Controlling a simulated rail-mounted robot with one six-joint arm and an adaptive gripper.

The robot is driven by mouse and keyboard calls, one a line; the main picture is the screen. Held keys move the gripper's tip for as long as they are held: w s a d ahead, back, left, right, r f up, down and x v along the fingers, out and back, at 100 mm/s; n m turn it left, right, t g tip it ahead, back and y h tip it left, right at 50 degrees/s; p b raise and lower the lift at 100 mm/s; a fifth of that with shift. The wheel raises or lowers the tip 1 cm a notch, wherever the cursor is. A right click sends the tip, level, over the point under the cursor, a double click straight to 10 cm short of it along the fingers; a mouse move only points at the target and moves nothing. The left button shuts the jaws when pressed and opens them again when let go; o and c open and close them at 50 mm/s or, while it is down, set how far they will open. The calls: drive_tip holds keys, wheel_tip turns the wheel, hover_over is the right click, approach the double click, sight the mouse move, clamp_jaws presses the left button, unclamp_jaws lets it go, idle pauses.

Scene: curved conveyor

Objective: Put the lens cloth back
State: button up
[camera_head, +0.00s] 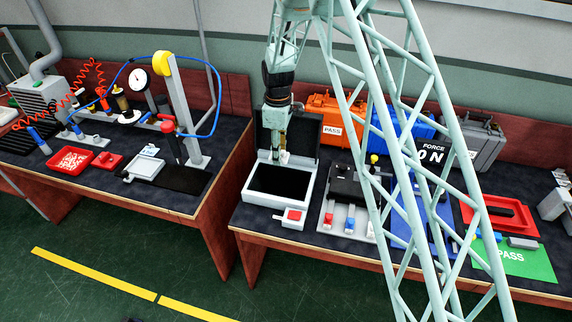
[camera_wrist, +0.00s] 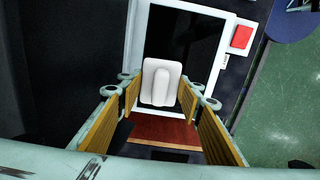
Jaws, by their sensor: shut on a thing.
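My gripper (camera_wrist: 162,90) is shut on a small white rounded piece with a raised ridge, which I take to be the lens cloth (camera_wrist: 161,68). In the head view my gripper (camera_head: 284,152) points down over a white-rimmed box (camera_head: 262,197) with a dark inside. The cloth shows there as a small pale patch (camera_head: 284,158) at the fingertips. In the wrist view the cloth is in front of the box's dark inside, and the box's white rim (camera_wrist: 138,38) shows around it. I cannot tell its exact height above the box.
The box's dark lid (camera_head: 305,127) stands raised behind my gripper. A red button (camera_head: 293,215) sits at its front right corner. A fixture with coloured knobs (camera_head: 348,220) stands to the right, and orange (camera_head: 335,110) and blue cases line the back. A gap separates the left bench (camera_head: 105,190).

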drive_tip(key=s+d+m, duration=0.7)
drive_tip(key=d, duration=0.2)
drive_tip(key=s+d+m+b, duration=0.1)
drive_tip(key=s+d+m, duration=0.6)
drive_tip(key=d, duration=0.3)
drive_tip(key=shift+d+f+m, duration=0.15)
drive_tip(key=shift+d+m, duration=0.15)
drive_tip(key=shift+m, duration=0.1)
drive_tip(key=shift+d, duration=0.15)
